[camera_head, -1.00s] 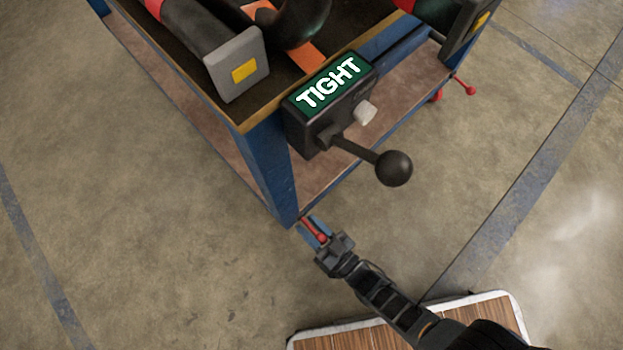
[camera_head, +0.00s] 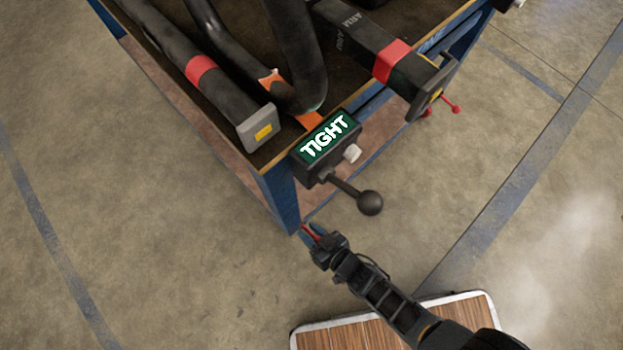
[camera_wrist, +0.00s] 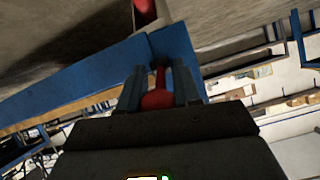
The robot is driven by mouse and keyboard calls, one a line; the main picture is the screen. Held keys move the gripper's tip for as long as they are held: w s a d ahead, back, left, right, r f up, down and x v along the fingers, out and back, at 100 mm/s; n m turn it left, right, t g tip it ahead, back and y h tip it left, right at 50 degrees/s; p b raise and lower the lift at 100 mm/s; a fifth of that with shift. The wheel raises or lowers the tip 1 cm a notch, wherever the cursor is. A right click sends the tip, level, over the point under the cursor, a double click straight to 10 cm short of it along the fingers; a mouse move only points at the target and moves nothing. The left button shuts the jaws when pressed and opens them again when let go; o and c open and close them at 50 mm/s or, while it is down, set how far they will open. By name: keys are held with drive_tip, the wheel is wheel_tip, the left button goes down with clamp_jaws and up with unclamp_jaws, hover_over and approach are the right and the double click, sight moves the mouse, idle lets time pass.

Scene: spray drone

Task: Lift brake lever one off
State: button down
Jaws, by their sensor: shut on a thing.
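A red brake lever (camera_head: 312,232) sits low at the near corner leg of the blue cart (camera_head: 283,196). My gripper (camera_head: 322,243) is at that lever, and its fingers hide part of it. In the wrist view the lever's red end (camera_wrist: 157,98) lies between the two fingers of my gripper (camera_wrist: 160,85), which are shut on it. A second red lever (camera_head: 449,104) shows low at the cart's right side, apart from my gripper.
A box marked TIGHT (camera_head: 327,138) with a black ball-ended handle (camera_head: 369,202) juts from the cart above my gripper. Dark drone arms (camera_head: 395,68) lie on the cart top. A wooden board (camera_head: 350,334) lies on the floor at the bottom. Floor to the left is clear.

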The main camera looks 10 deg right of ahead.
drive_tip(key=shift+w+r+g+h+p, duration=0.1)
drive_tip(key=shift+r+g+h+p, duration=0.25)
drive_tip(key=shift+g+p, duration=0.35)
drive_tip(key=c, duration=0.8)
unclamp_jaws()
drive_tip(key=shift+p+v, duration=2.45)
drive_tip(key=shift+v, duration=1.4)
